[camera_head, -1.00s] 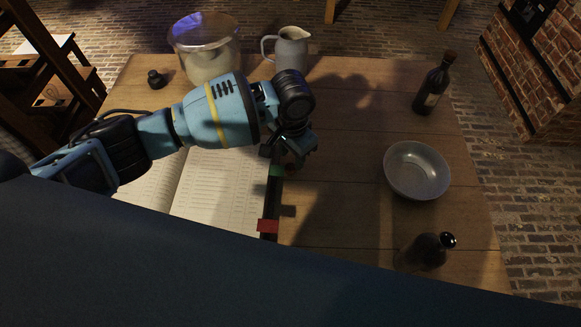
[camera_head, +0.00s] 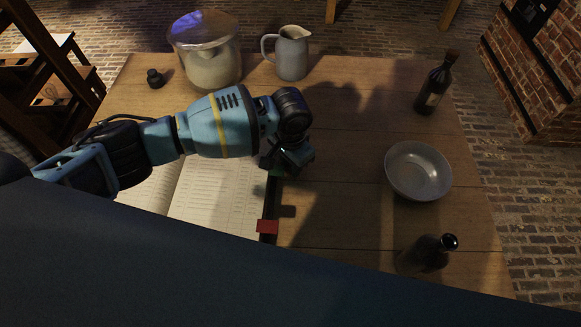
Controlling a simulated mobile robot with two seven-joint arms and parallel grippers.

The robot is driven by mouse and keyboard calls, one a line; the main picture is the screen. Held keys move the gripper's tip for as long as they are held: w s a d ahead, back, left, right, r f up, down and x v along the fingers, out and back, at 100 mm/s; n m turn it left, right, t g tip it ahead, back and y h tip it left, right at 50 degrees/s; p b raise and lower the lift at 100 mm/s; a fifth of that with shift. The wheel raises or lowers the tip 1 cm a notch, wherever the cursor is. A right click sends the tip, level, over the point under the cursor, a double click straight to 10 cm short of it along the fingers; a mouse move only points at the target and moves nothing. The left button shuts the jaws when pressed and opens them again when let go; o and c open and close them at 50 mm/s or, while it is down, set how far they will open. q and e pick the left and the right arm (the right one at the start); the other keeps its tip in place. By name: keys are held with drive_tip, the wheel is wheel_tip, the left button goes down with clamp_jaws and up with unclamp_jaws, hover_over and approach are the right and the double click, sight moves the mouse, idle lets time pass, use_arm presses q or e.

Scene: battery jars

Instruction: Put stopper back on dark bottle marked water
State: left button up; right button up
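One dark bottle (camera_head: 435,88) stands upright at the back right, with a pale label and a brownish top that looks closed. A second dark bottle (camera_head: 427,254) stands at the front right. Its top shows a pale ring around a dark centre and looks open, with no stopper visible in it. I cannot read any marking on either bottle. My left gripper (camera_head: 287,166) points down over the right edge of the book, far left of both bottles. Its fingertips are dark and partly hidden, so I cannot tell whether they hold anything. My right gripper is not in view.
An open book (camera_head: 220,200) lies under my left arm, with a red piece (camera_head: 267,227) and a small dark piece (camera_head: 288,211) near its edge. A grey bowl (camera_head: 418,171), pitcher (camera_head: 291,55), lidded glass jar (camera_head: 208,60) and small black pot (camera_head: 155,79) stand around. The table's centre is clear.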

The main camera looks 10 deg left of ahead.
sight(290, 167)
use_arm(q)
drive_tip(key=shift+c, duration=0.5)
wheel_tip(290, 167, up, 9)
drive_tip(key=shift+f+p, duration=0.15)
drive_tip(key=shift+p, duration=0.45)
drive_tip(key=shift+r, duration=0.65)
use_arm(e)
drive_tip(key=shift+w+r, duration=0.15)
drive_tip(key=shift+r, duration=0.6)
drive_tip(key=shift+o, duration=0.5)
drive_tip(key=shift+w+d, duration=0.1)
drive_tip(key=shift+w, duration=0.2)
